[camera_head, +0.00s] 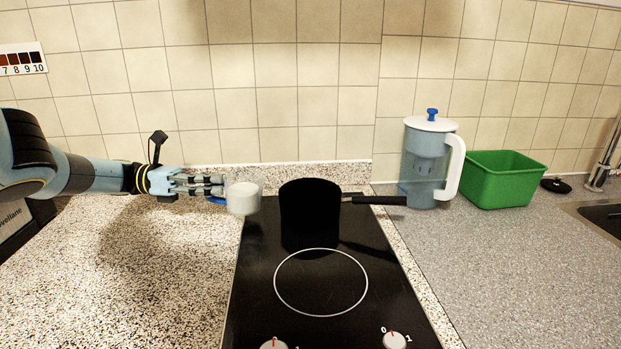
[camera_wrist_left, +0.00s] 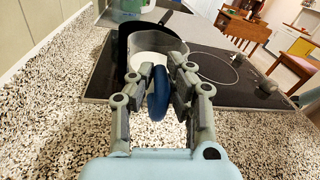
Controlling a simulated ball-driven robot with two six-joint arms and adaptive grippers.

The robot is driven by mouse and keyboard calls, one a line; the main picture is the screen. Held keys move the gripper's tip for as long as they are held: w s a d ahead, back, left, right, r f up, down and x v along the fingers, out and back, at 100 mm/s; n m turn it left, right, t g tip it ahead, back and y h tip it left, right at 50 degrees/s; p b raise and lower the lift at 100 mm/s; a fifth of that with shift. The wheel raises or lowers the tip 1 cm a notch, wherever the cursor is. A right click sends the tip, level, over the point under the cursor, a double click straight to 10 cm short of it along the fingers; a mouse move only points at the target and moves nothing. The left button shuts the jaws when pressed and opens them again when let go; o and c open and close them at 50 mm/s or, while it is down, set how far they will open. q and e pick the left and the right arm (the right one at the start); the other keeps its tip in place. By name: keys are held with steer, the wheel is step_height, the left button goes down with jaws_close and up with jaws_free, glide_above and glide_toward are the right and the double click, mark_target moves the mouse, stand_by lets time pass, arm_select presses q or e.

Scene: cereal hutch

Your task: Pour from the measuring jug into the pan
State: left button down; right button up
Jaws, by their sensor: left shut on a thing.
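The measuring jug (camera_head: 244,199) is a small clear cup with white contents and a blue handle. It is upright above the hob's back left edge, just left of the pan. My left gripper (camera_head: 218,188) comes in from the left and is shut on the handle. In the left wrist view its fingers (camera_wrist_left: 160,82) close on the blue handle (camera_wrist_left: 158,98), with the jug's white contents (camera_wrist_left: 150,62) beyond. The black pan (camera_head: 310,210) stands on the back of the hob, its handle pointing right. Its inside is too dark to see. My right gripper is out of view.
The black hob (camera_head: 260,290) has a bare ring in front of the pan. A filter pitcher (camera_head: 430,165) stands just right of the pan handle, with a green basket (camera_head: 500,182) beyond. The tiled wall is close behind. Speckled counter (camera_head: 130,290) is clear at left.

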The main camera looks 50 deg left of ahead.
mark_target(259, 176)
arm_select(q)
steer(key=w+d+r+g+y+p, duration=0.5)
steer(key=r+p, duration=0.3)
steer(key=p, duration=0.8)
steer(key=shift+w+g+p, duration=0.3)
steer(key=shift+w+p, duration=0.05)
steer(key=shift+w, duration=0.25)
steer(key=shift+w+d+f+y, duration=0.1)
steer(key=shift+w+d+y, duration=0.15)
steer(key=shift+y, duration=0.15)
steer(key=shift+w+d+r+g+y, duration=0.2)
steer(key=shift+r+g+y, duration=0.2)
steer(key=shift+g, duration=0.2)
steer(key=shift+w+d+r+n+g, duration=0.15)
steer(key=shift+w+r+n+g, duration=0.05)
steer(key=shift+r+n+g, duration=0.1)
stand_by(0.5)
steer(key=shift+w+d+r+g+y+b, duration=0.45)
steer(key=shift+g+y+b, duration=0.3)
steer(key=shift+b, duration=0.35)
steer(key=shift+w+d+b, duration=0.1)
steer(key=shift+w+b, duration=0.05)
steer(key=shift+b, duration=0.25)
steer(key=shift+r+y, duration=0.1)
steer(key=shift+y, duration=0.15)
